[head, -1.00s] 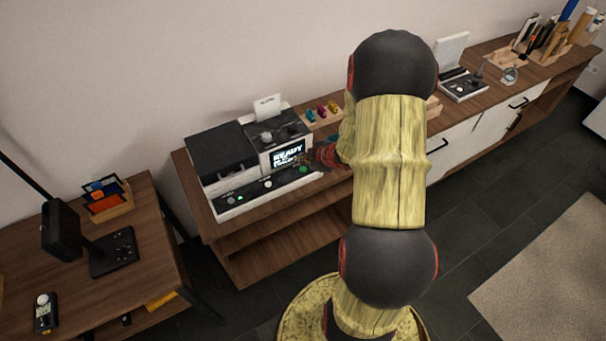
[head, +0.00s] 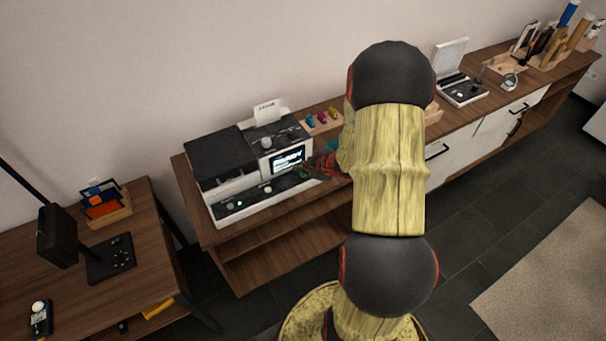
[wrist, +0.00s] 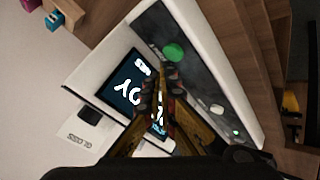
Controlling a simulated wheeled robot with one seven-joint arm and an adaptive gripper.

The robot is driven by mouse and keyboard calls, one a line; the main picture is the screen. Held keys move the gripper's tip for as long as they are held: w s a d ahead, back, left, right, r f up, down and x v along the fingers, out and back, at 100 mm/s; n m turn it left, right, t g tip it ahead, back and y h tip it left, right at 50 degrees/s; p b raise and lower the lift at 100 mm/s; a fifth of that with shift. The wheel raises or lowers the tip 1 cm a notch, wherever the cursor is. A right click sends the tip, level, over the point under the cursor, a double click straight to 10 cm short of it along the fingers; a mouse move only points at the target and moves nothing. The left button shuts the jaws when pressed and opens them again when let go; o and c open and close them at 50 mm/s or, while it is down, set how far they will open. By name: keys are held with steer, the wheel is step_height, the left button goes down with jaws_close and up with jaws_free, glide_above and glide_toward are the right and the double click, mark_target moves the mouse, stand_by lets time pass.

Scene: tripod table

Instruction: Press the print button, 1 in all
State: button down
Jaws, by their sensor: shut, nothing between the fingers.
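The printer (head: 222,162) is a white and dark machine on the wooden sideboard, with a lit screen (head: 288,159) and a dark front button strip (head: 252,194). A round green button (wrist: 173,52) lies on this strip in the wrist view, beyond my fingertips; it also shows in the head view (head: 303,175), close to my gripper. A white button (wrist: 217,108) and a small green light (wrist: 236,133) are farther along the strip. I cannot read a print label. My gripper (wrist: 162,82) is shut and empty, over the area between screen and strip. Contact with the green button does not show.
A small rack with coloured pieces (head: 322,119) stands behind the printer on the right. A side table (head: 150,240) with a lamp base (head: 110,257) is at the left. A white open case (head: 462,92) sits farther right on the sideboard.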

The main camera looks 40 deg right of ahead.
mark_target(302, 175)
steer(key=shift+f, duration=0.1)
stand_by(0.6)
steer(key=shift+f, duration=0.35)
steer(key=shift+f+b, duration=0.45)
steer(key=shift+b, duration=0.05)
stand_by(0.6)
steer(key=shift+r, duration=0.1)
steer(key=shift+r+p, duration=0.8)
steer(key=shift+p, duration=0.15)
step_height(302, 175, up, 5)
steer(key=p, duration=0.4)
steer(key=shift+p, duration=0.4)
stand_by(0.5)
